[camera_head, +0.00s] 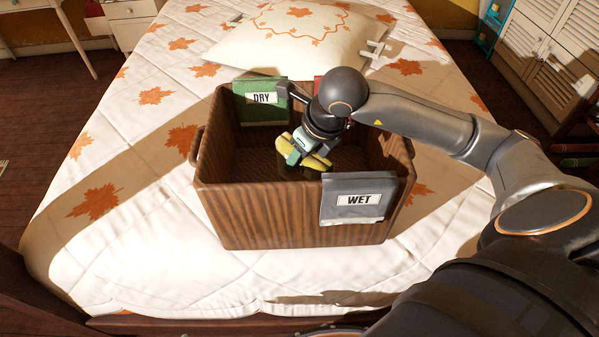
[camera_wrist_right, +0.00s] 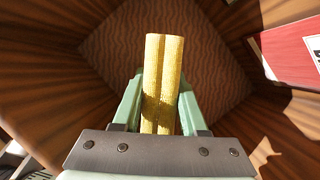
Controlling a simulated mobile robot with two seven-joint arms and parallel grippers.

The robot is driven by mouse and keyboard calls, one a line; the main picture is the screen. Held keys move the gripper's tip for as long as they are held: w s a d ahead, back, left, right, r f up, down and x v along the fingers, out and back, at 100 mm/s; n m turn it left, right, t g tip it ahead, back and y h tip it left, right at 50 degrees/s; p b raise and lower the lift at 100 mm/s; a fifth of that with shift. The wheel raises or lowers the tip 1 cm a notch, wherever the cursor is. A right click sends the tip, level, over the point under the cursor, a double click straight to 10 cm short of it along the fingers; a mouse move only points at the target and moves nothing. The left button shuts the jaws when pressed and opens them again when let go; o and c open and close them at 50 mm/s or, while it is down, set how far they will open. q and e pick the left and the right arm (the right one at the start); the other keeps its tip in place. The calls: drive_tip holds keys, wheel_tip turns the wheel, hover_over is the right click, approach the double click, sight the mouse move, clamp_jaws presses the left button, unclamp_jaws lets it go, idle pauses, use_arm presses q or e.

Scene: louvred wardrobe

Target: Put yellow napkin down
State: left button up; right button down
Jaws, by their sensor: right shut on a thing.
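The yellow napkin (camera_head: 316,160) is a folded or rolled cloth held inside the mouth of the wooden box, above its floor. My right gripper (camera_head: 300,150) is shut on it. In the right wrist view the napkin (camera_wrist_right: 164,85) stands between the green fingers of the right gripper (camera_wrist_right: 160,105), with the box floor (camera_wrist_right: 215,60) below and apart from it. The brown wooden box (camera_head: 262,215) sits on the bed. My left gripper is not in view.
A green DRY tag (camera_head: 262,110) hangs on the back wall and a grey WET tag (camera_head: 352,212) on the front right. A red tag (camera_wrist_right: 290,52) is on another part of the rim. A pillow (camera_head: 295,35) lies behind the box. The bed cover (camera_head: 130,190) is clear at left.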

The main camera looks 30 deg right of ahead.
sight(299, 173)
wheel_tip(299, 173, down, 5)
drive_tip(key=shift+f, duration=0.15)
drive_tip(key=shift+b, duration=0.35)
drive_tip(key=shift+c, duration=2.2)
unclamp_jaws()
